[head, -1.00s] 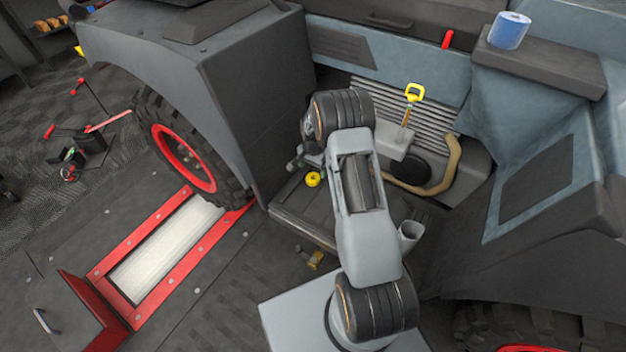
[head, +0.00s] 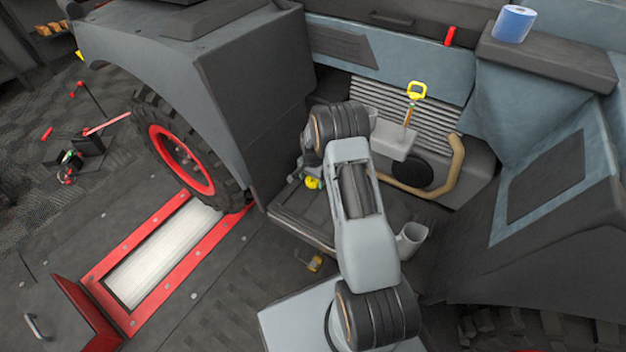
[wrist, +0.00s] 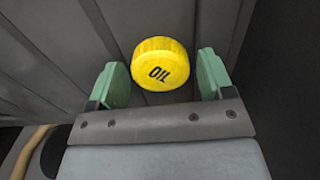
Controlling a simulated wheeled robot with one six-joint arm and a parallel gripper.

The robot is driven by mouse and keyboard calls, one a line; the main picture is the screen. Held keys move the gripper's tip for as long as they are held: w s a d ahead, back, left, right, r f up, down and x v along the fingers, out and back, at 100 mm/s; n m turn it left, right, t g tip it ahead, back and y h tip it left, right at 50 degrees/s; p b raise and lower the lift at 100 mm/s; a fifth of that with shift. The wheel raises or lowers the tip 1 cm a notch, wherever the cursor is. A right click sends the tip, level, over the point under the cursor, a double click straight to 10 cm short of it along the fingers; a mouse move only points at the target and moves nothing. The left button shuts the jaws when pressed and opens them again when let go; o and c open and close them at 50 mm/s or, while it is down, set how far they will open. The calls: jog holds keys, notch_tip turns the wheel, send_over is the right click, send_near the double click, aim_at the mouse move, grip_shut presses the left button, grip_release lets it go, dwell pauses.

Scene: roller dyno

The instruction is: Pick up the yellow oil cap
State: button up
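The yellow oil cap (wrist: 160,64) is round, with OIL printed on its face. In the wrist view it lies between and slightly beyond the two green fingertips of my gripper (wrist: 164,78). The fingers are apart, with a gap on each side of the cap, wider on the right. In the head view the cap (head: 312,183) rests on the dark ledge (head: 300,215) at the vehicle's side, partly hidden by my gripper and arm.
A large tyre with a red rim (head: 183,160) stands to the left. A blue roll (head: 513,24) sits on the upper right ledge.

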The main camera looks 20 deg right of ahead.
jog(key=c, duration=0.7)
jog(key=shift+c, duration=0.2)
